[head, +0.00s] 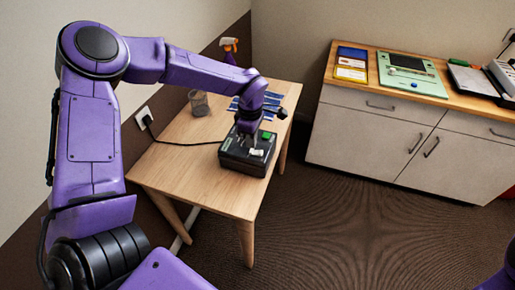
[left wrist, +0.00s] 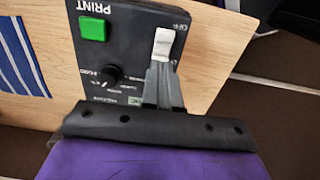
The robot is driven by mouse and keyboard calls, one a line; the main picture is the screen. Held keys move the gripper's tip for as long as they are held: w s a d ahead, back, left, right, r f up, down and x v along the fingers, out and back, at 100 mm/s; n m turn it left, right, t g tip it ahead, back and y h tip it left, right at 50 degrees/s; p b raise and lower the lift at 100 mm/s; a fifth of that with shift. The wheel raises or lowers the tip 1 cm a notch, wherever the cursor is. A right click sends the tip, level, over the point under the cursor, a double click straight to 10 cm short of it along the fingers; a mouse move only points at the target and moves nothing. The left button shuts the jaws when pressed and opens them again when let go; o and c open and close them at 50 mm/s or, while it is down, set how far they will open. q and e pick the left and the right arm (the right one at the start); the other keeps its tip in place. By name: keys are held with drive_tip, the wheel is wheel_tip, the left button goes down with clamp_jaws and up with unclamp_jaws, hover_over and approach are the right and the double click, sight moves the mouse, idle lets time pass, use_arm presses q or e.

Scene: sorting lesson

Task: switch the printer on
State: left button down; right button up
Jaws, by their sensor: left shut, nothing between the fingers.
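The printer (head: 243,161) is a black box on the wooden table in the head view. Its top panel (left wrist: 133,48) fills the upper middle of the left wrist view. It carries a green button (left wrist: 93,28) beside the word PRINT, a round black dial (left wrist: 110,73) and a white switch lever (left wrist: 163,42) with an OFF label near one end. My left gripper (left wrist: 161,68) is shut and empty, pointing down at the panel. Its fingertips are right at the lever's near end; I cannot tell whether they touch it. My right gripper is out of view.
The table (head: 185,178) also holds a mesh cup (head: 199,103) and blue striped sheets (head: 270,100). A black cable runs from the printer to a wall socket (head: 143,118). A spray bottle (head: 229,48) stands behind. The cabinet (head: 400,135) on the right bears other devices. The floor between is clear.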

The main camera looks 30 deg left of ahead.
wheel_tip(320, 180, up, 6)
drive_tip(key=p, duration=0.5)
idle(0.4)
